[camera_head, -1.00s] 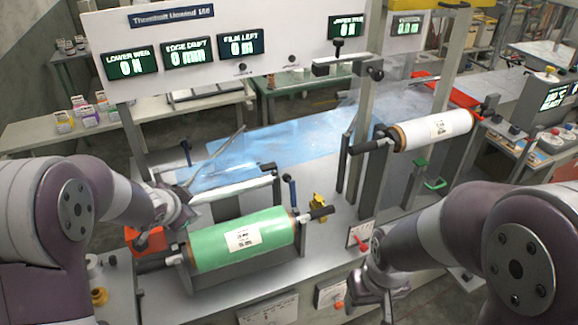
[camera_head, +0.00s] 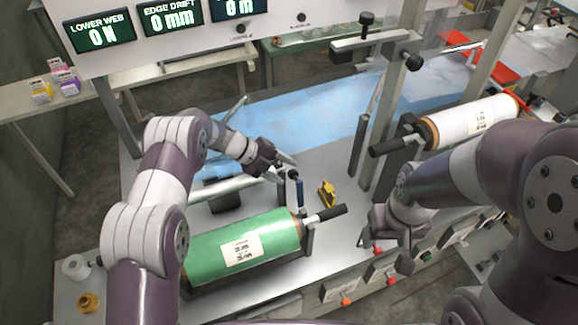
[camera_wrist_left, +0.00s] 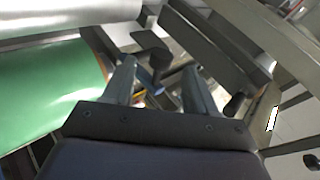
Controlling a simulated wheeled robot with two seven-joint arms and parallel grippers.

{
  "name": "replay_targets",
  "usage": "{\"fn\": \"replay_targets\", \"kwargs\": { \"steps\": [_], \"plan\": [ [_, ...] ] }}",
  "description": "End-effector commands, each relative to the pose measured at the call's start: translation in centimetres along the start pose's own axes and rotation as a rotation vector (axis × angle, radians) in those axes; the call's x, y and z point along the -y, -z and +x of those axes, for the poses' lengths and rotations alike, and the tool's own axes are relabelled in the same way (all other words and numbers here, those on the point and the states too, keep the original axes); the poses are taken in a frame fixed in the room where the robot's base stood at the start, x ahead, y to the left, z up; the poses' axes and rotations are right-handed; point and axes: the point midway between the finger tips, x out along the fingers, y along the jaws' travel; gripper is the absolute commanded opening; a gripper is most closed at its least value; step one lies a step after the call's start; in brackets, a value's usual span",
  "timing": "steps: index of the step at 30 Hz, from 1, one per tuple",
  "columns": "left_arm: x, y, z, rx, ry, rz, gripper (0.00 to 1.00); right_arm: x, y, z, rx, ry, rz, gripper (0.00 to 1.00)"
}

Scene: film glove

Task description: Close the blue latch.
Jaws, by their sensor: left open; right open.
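The blue latch (camera_head: 300,193) stands as a small upright blue handle beside the right end of the green roll (camera_head: 268,232). My left gripper (camera_head: 287,167) is open just above and behind it, apart from it as far as I can tell. In the left wrist view, a small blue piece (camera_wrist_left: 158,90) shows low between the open fingertips (camera_wrist_left: 159,72), partly hidden by dark metal parts. The green roll fills the left of that view. My right gripper (camera_head: 385,250) is open and empty at the front edge of the machine, right of the green roll.
A yellow block (camera_head: 327,194) stands right of the latch. A black-handled shaft (camera_head: 325,214) sticks out from the green roll. A white roll (camera_head: 474,122) sits at the right. Blue film (camera_head: 310,120) lies across the deck behind. Uprights and a dark clamp arm (camera_head: 370,40) rise nearby.

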Motion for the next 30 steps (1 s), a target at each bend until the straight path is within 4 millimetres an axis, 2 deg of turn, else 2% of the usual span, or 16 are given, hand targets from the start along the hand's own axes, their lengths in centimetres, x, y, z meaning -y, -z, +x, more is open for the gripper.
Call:
{"fn": "replay_targets", "kwargs": {
  "steps": [3, 6, 14, 19, 20, 30],
  "plan": [
    [0.1, 0.1, 1.7, -0.001, 0.000, 0.000, 0.57, 0.0, 0.1, -0.7, 0.000, 0.000, 0.000, 0.64],
    [0.1, 0.0, 2.4, 0.001, 0.000, 0.000, 0.57, 0.0, 0.1, -0.8, 0.000, 0.000, 0.000, 0.64],
    [0.0, -0.1, 2.7, 0.002, 0.001, 0.000, 0.57, 0.0, 0.1, -0.8, 0.000, 0.000, 0.000, 0.64],
    [0.0, -0.1, 2.7, 0.002, 0.001, 0.000, 0.05, 0.0, 0.1, -0.8, 0.000, 0.000, 0.000, 0.64],
    [0.0, -0.1, 2.7, 0.002, 0.001, 0.000, 0.00, 0.0, 0.1, -0.8, 0.000, 0.000, 0.000, 0.64],
    [0.2, 0.4, 2.6, 0.026, 0.000, 0.025, 0.00, 0.0, 0.1, -0.7, 0.000, 0.000, 0.000, 0.64]
  ]
}}
